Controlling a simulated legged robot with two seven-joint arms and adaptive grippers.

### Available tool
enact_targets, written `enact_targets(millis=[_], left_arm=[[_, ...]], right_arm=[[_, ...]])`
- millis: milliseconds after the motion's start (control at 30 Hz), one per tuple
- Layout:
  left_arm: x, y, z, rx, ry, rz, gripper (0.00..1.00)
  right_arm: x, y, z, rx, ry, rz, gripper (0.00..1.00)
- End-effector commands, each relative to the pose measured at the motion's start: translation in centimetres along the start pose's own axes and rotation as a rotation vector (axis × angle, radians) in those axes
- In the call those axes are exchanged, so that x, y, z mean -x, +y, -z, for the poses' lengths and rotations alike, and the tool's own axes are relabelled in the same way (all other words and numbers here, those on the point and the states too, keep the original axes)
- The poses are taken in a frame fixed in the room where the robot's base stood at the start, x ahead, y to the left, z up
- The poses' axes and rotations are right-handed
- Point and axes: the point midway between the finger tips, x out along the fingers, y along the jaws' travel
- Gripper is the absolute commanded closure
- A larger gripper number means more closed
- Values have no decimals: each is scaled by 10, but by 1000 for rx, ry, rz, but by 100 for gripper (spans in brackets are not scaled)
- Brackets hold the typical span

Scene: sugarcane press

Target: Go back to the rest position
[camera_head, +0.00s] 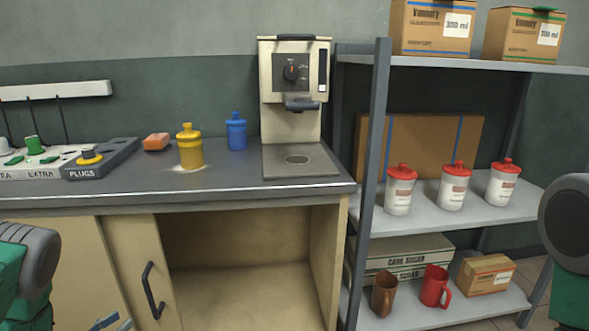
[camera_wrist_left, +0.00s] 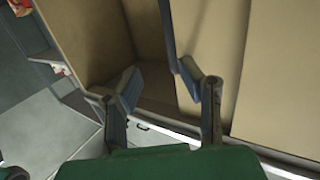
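My left gripper (camera_head: 108,322) barely shows at the bottom edge of the head view, low in front of the cream cabinet door (camera_head: 85,265). In the left wrist view the left gripper (camera_wrist_left: 157,72) has its two fingers spread, with nothing between them. The dark door handle (camera_head: 152,292) also shows in the left wrist view (camera_wrist_left: 168,35), close beyond the right-hand finger; I cannot tell whether they touch. My right arm shows at the right edge of the head view, but its gripper is out of view.
The cabinet compartment (camera_head: 250,250) right of the door is open and looks empty. On the counter (camera_head: 225,185) stand a yellow bottle (camera_head: 190,150), a blue bottle (camera_head: 236,132) and a cream machine (camera_head: 293,85). A metal shelf (camera_head: 375,130) with jars, mugs and boxes stands at right.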

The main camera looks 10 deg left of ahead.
Motion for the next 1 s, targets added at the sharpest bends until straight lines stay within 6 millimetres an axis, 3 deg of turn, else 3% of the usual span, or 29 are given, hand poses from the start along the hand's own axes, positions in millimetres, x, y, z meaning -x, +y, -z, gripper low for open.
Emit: enact_targets(millis=[100, 167, 300, 500, 700, 1000], left_arm=[[-15, 51, -29, 66, -197, 90, 66], [-11, 89, -49, 103, -357, 136, 66], [38, 174, -82, 154, -745, 189, 66], [129, 248, -89, 161, -1144, 190, 66], [213, 290, -72, 136, -1442, 178, 66], [217, 290, 3, 139, -1439, 182, 66]], right_arm=[[0, 0, 0, 0, -1, 0, 60], [0, 0, 0, 0, -1, 0, 60], [0, 0, 0, 0, -1, 0, 60], [0, 0, 0, 0, -1, 0, 60], [0, 0, 0, 0, -1, 0, 60], [76, 1, 4, 0, 0, 0, 60]])
